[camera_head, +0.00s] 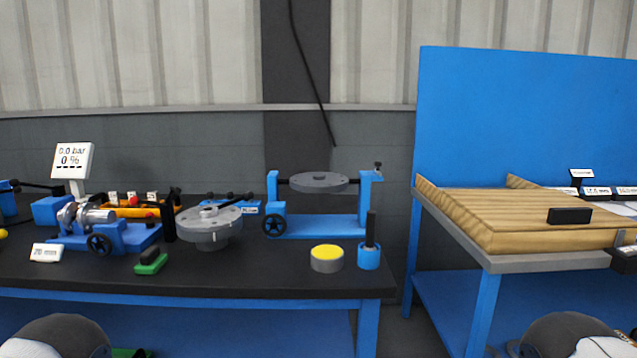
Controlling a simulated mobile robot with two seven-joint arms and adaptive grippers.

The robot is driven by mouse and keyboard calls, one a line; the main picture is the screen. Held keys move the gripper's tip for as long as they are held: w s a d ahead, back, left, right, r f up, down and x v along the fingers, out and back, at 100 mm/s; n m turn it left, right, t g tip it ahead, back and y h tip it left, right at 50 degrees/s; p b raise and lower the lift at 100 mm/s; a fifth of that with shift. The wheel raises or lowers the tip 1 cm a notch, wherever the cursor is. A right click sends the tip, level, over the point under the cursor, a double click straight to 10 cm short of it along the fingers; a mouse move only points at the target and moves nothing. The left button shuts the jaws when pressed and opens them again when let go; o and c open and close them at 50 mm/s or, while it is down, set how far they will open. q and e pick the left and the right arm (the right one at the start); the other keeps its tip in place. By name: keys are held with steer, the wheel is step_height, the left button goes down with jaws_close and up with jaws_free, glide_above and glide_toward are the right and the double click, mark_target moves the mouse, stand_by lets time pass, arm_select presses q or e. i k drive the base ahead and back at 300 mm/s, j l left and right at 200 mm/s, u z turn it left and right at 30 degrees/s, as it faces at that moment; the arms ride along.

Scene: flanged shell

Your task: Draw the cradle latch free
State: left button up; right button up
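The blue cradle (318,226) stands on the black-topped bench, with an upright at each end. A grey round flanged disc (318,182) hangs level between the uprights, and a black handwheel (275,223) sits low on its left side. Neither gripper shows; only rounded parts of my arms appear at the bottom left and bottom right.
A grey flanged shell (211,228) stands left of the cradle. A yellow-topped grey can (327,259) and a blue pot (369,257) with a dark handle stand in front. A green-and-black block (151,262) lies at left. A wooden-topped bench (540,212) stands right, beyond a gap.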

mark_target(377, 165)
steer(key=i+l, duration=0.25)
steer(key=i, duration=0.15)
steer(key=i+l, duration=0.2)
steer(key=i, duration=0.2)
steer(key=i+l, duration=0.25)
steer(key=i, duration=0.15)
